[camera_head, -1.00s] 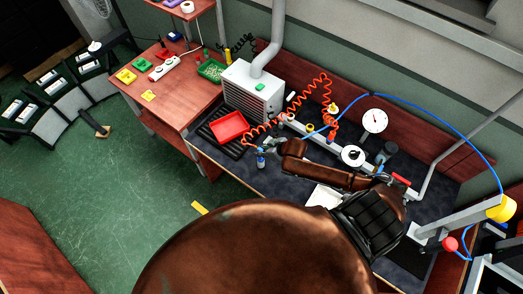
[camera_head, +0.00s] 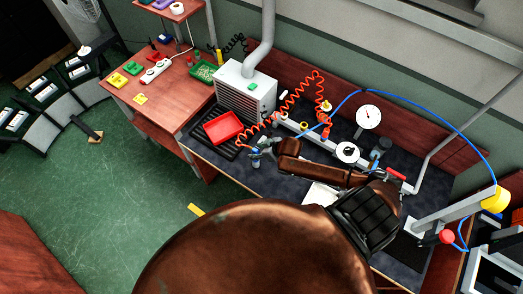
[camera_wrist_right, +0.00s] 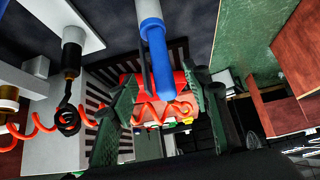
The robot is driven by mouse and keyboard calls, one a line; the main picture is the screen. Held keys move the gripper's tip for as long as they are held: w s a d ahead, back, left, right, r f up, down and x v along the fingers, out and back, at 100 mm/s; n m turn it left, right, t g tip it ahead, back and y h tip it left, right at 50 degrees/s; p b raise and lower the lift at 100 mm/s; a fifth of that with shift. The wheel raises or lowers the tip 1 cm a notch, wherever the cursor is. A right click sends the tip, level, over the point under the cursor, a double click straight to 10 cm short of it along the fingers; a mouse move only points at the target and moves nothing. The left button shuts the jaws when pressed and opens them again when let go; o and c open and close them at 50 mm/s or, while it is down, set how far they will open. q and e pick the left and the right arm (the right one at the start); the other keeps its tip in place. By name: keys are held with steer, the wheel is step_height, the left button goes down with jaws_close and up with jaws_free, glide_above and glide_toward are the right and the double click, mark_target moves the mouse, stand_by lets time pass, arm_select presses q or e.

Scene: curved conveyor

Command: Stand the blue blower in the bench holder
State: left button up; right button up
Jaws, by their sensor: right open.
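The blue blower (camera_head: 255,161) is a small blue upright shape at the front edge of the bench, just below my right gripper (camera_head: 262,148) in the head view. In the right wrist view the blue blower (camera_wrist_right: 160,68) is a long blue cylinder joined to a white piece (camera_wrist_right: 150,10) at the top of the picture. I cannot tell whether that white piece is the bench holder. My right gripper's green-padded fingers (camera_wrist_right: 163,105) are apart, one on each side of the blower's rounded end. Contact is unclear. My left gripper is not in view.
A red tray (camera_head: 222,126) lies on a black slatted mat beside the grey vented unit (camera_head: 246,92). An orange coiled hose (camera_head: 290,104) runs close to my gripper. A dial gauge (camera_head: 368,117) stands farther right.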

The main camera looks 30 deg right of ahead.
steer(key=v, duration=1.1)
steer(key=shift+r, duration=0.15)
steer(key=shift+d, duration=0.1)
